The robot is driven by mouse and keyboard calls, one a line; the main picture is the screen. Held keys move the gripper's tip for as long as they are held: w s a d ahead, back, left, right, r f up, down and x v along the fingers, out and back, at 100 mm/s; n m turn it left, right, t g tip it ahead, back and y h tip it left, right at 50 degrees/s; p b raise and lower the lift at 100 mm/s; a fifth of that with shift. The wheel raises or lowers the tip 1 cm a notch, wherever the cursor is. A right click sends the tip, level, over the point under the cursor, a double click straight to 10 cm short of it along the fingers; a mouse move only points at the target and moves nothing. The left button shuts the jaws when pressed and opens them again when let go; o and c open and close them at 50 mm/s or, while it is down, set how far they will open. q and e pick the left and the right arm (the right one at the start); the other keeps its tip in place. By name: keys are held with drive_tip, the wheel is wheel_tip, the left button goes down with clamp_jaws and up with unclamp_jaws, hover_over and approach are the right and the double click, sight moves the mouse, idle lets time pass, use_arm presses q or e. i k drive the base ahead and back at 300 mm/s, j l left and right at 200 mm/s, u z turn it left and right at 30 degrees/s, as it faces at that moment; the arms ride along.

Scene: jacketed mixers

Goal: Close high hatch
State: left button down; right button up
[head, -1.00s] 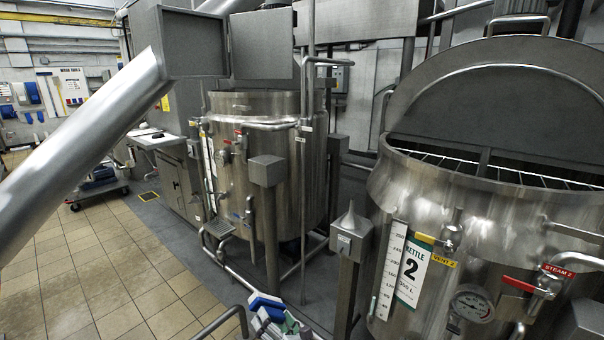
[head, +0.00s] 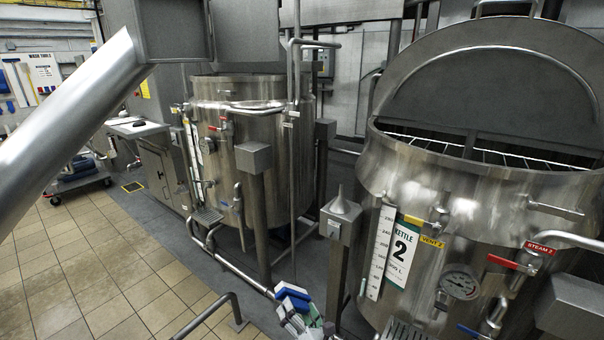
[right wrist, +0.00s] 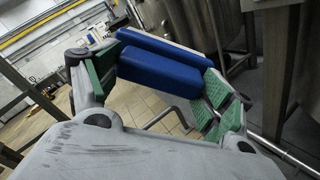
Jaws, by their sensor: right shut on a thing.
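My right gripper (head: 294,305) shows low in the head view, with green and grey fingers. In the right wrist view my right gripper (right wrist: 160,78) is shut on a blue block-like thing (right wrist: 160,66) between its fingers. That thing also shows in the head view (head: 291,291). The big round grey lid (head: 455,75) of kettle 2 stands raised behind its open mouth. At the upper left, a grey square box (head: 172,32) and a flat grey panel (head: 245,32) stand high above the rear kettle. Which of these is the high hatch I cannot tell. My left gripper is not in view.
Kettle 2 (head: 465,200) stands at the right with a red-handled valve (head: 512,264) and a gauge. The rear kettle (head: 270,135) has pipes and grey posts before it. A thick metal tube (head: 70,125) slants across the left. The tiled floor (head: 100,270) at lower left is clear.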

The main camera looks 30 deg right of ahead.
sight(243, 31)
drive_tip(key=i+j+z, duration=0.1)
drive_tip(key=z, duration=0.4)
drive_tip(key=j+z, duration=0.1)
drive_tip(key=z, duration=0.35)
drive_tip(key=i+j+z, duration=0.1)
drive_tip(key=z, duration=0.4)
drive_tip(key=j+z, duration=0.2)
drive_tip(key=z, duration=0.25)
